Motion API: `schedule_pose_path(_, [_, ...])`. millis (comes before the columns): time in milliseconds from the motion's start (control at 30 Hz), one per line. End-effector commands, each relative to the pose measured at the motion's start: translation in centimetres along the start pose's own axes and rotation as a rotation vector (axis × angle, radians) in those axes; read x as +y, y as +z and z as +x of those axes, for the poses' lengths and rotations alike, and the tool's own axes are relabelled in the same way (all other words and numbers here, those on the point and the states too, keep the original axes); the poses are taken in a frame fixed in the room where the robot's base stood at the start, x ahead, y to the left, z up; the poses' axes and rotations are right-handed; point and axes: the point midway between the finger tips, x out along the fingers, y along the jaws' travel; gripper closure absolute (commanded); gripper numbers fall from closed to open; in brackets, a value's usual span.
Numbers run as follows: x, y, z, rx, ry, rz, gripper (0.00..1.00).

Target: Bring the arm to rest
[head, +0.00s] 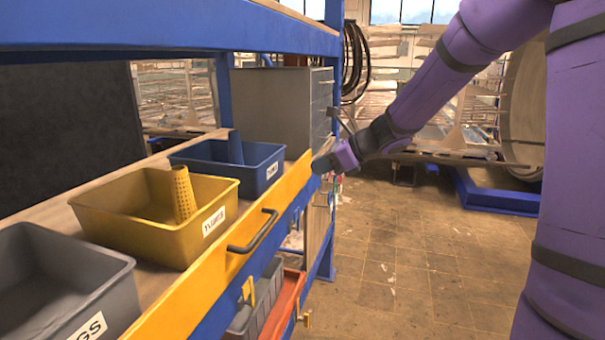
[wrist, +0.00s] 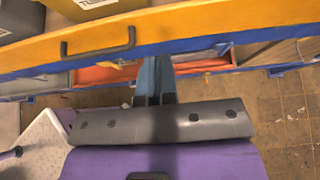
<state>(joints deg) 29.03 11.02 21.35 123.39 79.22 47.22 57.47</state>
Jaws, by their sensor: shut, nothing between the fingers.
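My purple arm reaches in from the right in the head view and bends down toward the shelf's front edge. My gripper (head: 318,166) is at its end, near the right end of the yellow shelf front, beside the blue bin; I cannot tell if it touches. In the wrist view my gripper's fingers (wrist: 155,82) are together with nothing between them. They point at the blue and yellow front edge of the shelf. The fingertips are small and partly dark in the head view.
A yellow bin (head: 133,221), a blue bin (head: 262,152) and a grey bin (head: 117,295) stand on the shelf. The yellow front (head: 190,293) has a dark handle (head: 254,232). A grey cabinet (head: 270,103) stands behind. The tiled floor (head: 420,270) to the right is clear.

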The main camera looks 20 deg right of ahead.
Motion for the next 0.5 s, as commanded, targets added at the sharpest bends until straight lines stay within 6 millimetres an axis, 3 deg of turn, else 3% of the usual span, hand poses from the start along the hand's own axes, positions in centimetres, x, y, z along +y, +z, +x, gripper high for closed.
schedule_pose_path(167, [0.3, 0.1, -0.3, 0.006, 0.003, -0.017, 1.0])
schedule_pose_path(267, [1.7, 0.5, -0.8, 0.037, 0.017, -0.103, 1.0])
schedule_pose_path(500, [8.6, 1.1, -4.1, 0.204, 0.109, -0.581, 1.0])
